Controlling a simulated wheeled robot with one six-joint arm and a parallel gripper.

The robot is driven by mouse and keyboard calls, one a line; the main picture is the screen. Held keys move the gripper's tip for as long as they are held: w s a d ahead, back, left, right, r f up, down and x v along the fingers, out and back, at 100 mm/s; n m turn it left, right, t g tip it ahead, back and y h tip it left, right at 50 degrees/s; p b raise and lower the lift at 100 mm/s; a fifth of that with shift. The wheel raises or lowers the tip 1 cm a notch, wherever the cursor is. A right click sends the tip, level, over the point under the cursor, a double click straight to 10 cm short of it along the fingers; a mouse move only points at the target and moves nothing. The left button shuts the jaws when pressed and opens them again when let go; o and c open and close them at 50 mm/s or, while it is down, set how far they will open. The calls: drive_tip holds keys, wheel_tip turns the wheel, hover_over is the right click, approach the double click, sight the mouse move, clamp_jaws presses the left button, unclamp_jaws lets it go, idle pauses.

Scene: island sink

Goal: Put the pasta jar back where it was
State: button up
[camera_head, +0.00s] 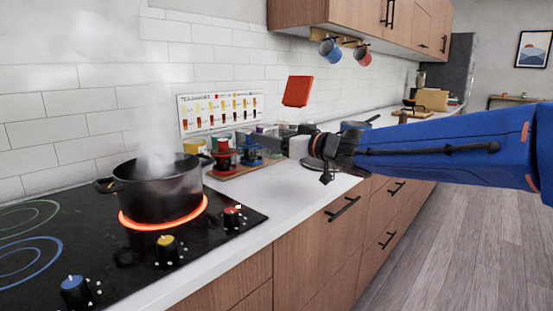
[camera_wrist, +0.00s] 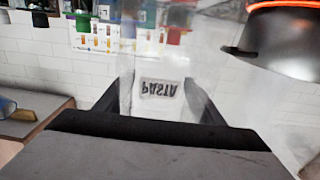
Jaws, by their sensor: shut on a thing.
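The pasta jar (camera_wrist: 160,88) is clear, with a white label reading PASTA that appears upside down in the wrist view. My gripper (camera_wrist: 155,103) is shut on it, with one dark finger on each side. In the head view my gripper (camera_head: 272,145) hangs over the counter by the wall, right of the steaming pot. I cannot make out the jar clearly there, nor tell how full it is.
A dark pot (camera_head: 160,188) steams on a glowing burner; it also shows in the wrist view (camera_wrist: 283,42). A wooden tray (camera_head: 238,169) with red and blue items stands near my gripper. A colour chart (camera_head: 218,112) leans on the wall. White counter (camera_head: 245,205) lies clear in front.

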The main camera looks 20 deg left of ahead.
sight(272, 152)
drive_tip(key=shift+a+f, duration=0.1)
drive_tip(key=shift+f, duration=2.3)
drive_tip(key=shift+f, duration=0.1)
drive_tip(key=o, duration=1.5)
drive_tip(key=shift+o, duration=0.2)
drive_tip(key=shift+s, duration=0.1)
drive_tip(key=v, duration=1.2)
